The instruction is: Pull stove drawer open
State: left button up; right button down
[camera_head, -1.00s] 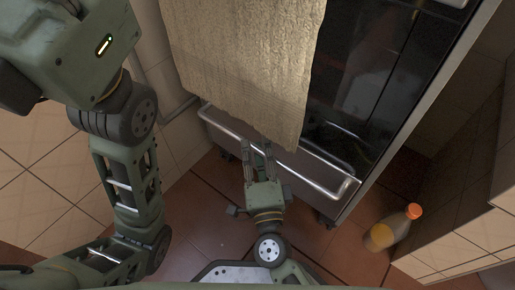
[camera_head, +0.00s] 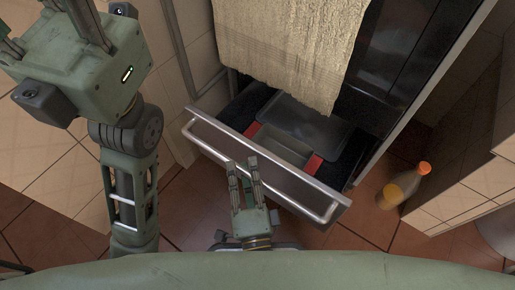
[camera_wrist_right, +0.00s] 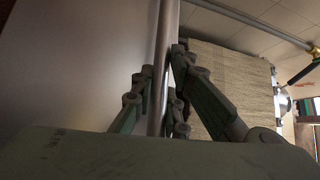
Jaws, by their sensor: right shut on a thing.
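The stove drawer (camera_head: 215,140) stands pulled out from the bottom of the stove in the head view, its inside visible from above. Its metal bar handle (camera_head: 300,206) runs along the front panel. My right gripper (camera_head: 241,164) is shut on the handle near its middle. The right wrist view shows the handle bar (camera_wrist_right: 163,70) upright between the two fingers. My left gripper (camera_head: 50,15) is at the top left of the head view, away from the drawer. Its fingertips are cut off by the frame.
A dark tray, a metal pan (camera_head: 285,145) and red pieces lie in the drawer. A beige towel (camera_head: 290,50) hangs over the stove front above it. A bottle with an orange cap (camera_head: 405,185) stands on the tiled floor at right, near the tiled counter (camera_head: 465,185).

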jog(key=s+a, duration=0.3)
jog(key=s, duration=0.2)
jog(key=shift+a, duration=0.3)
jog(key=shift+f, duration=0.1)
jog(key=c, duration=1.7)
grip_release()
jog(key=shift+c, duration=0.2)
